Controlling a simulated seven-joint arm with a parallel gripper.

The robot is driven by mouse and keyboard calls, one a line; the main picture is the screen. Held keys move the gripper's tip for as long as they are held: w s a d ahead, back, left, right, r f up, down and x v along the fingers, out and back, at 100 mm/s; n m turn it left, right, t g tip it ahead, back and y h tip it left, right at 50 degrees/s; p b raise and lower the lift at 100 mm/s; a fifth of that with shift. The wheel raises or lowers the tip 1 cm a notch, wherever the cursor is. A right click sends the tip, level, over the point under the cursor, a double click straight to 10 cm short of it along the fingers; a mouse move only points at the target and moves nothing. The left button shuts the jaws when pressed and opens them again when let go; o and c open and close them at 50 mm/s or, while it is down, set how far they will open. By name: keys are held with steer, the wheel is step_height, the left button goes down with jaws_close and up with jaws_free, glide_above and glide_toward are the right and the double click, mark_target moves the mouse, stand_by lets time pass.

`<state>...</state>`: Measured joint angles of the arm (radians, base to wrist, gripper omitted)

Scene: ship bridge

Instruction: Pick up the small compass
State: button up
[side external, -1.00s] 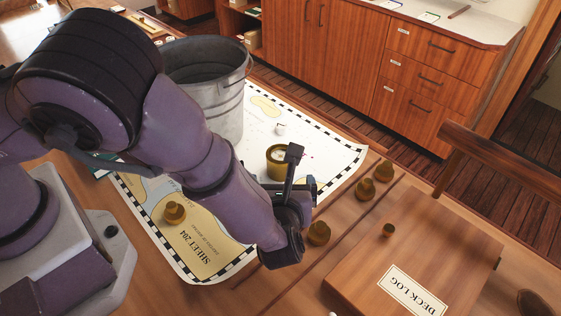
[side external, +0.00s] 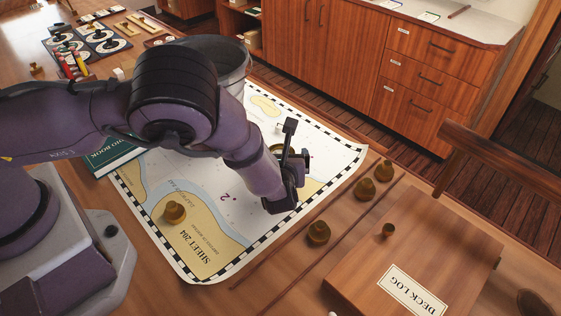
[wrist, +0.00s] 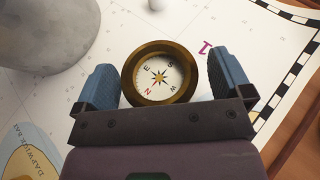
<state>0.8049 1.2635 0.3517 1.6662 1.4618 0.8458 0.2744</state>
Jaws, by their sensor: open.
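The small compass (wrist: 160,75) is a round brass case with a white dial and a star-shaped rose. In the wrist view it lies on the chart between the two blue fingers of my gripper (wrist: 162,84), with a gap on each side. The gripper is open and holds nothing. In the side view my gripper (side external: 290,172) is low over the right part of the chart and hides most of the compass; only a bit of brass rim (side external: 277,149) shows behind it.
A grey bucket (wrist: 45,35) stands left of the compass in the wrist view. Brass weights (side external: 317,232) stand right of the chart, and one (side external: 173,212) stands on it. A wooden deck log (side external: 445,235) lies at right.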

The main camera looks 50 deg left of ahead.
steer(key=c, duration=1.1)
steer(key=shift+w, duration=0.1)
steer(key=shift+c, duration=0.2)
